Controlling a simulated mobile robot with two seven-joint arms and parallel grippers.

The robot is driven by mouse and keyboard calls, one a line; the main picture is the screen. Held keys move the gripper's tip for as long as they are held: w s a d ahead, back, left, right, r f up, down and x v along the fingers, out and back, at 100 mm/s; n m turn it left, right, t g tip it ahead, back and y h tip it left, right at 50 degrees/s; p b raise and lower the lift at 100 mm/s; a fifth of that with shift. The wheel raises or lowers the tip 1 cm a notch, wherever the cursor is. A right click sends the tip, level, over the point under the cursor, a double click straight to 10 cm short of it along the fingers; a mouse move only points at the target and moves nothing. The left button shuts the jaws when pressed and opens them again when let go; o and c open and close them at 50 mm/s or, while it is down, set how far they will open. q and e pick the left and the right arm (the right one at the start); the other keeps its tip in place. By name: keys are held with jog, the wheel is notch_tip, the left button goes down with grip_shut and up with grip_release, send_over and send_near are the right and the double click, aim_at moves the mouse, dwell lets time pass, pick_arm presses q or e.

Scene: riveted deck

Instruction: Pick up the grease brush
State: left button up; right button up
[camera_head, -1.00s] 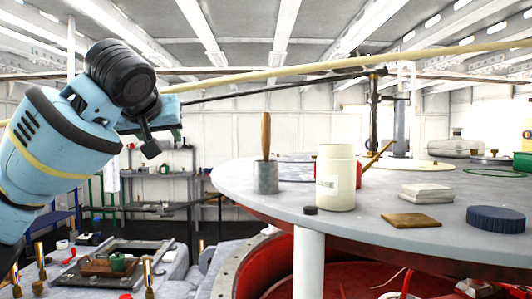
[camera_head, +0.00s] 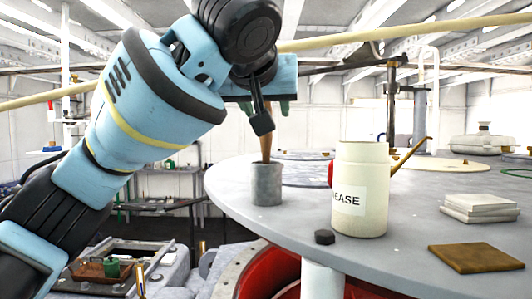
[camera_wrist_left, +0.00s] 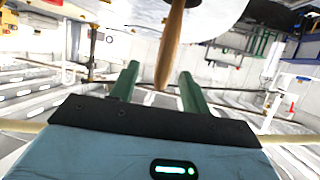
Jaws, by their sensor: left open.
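The grease brush (camera_head: 266,146) stands with its wooden handle up in a grey metal cup (camera_head: 267,186) on the round grey table; its lower end is hidden in the cup. In the head view my left gripper (camera_head: 268,106) is over the handle, partly hidden by my own wrist. In the left wrist view the wooden handle (camera_wrist_left: 173,48) reaches in between the two green fingers of the open left gripper (camera_wrist_left: 158,72), with gaps on both sides. My right gripper is not in view.
A cream jar with a label ending in "EASE" (camera_head: 361,190) stands right of the cup, with a small black piece (camera_head: 324,237) before it. A brown pad (camera_head: 475,257) and stacked white pads (camera_head: 479,208) lie farther right. The round table (camera_head: 410,257) is bare between them.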

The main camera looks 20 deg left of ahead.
aim_at(266, 150)
pick_arm(q)
jog(key=f+x, duration=0.1)
jog(key=x, duration=0.5)
jog(key=shift+s+a, duration=0.15)
jog(key=shift+a, duration=0.05)
jog(key=c, duration=1)
grip_shut()
jog(key=shift+a+r, duration=0.1)
jog(key=shift+r, duration=0.05)
